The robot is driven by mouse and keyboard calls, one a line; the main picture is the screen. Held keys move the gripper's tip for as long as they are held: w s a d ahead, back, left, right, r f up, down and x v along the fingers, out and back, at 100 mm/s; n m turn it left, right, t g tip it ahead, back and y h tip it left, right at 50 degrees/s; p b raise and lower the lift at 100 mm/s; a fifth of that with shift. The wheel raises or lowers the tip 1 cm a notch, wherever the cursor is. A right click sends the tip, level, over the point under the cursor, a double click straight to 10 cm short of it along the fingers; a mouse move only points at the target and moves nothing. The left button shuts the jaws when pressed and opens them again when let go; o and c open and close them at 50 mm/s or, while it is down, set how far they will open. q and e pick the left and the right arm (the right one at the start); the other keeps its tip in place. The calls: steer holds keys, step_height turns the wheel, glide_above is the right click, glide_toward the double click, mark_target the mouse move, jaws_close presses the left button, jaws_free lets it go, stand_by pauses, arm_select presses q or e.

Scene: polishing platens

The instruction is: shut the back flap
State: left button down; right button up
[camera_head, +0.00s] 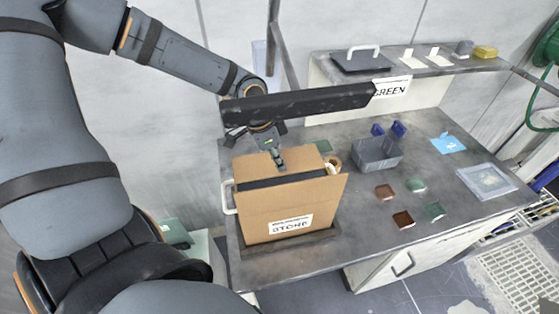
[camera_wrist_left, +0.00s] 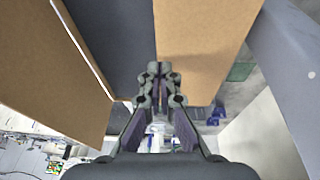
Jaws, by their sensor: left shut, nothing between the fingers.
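An open cardboard box (camera_head: 268,215) with a "STORE" label stands at the front left of the bench. Its back flap (camera_head: 252,166) is the tan panel behind the dark opening (camera_head: 300,178); it appears raised, though its exact angle is hard to tell. My left gripper (camera_head: 281,166) is shut and empty, fingers pointing down at the back flap; I cannot tell whether they touch. In the left wrist view, the shut fingertips (camera_wrist_left: 160,70) are in front of a cardboard panel (camera_wrist_left: 207,40), beside a dark gap. My right gripper is out of view.
A grey bin (camera_head: 377,155) stands right of the box, with blue pieces behind it. Several small coloured squares (camera_head: 403,219) and a clear tray (camera_head: 487,181) lie further right. A shelf (camera_head: 440,69) runs along the back.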

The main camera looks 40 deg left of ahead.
arm_select(q)
steer(key=d+p+v, duration=0.2)
steer(key=p+v, duration=0.1)
steer(key=v, duration=1)
steer(key=shift+s+r+p, duration=0.3)
steer(key=shift+s+r, duration=0.1)
steer(key=shift+r, duration=0.2)
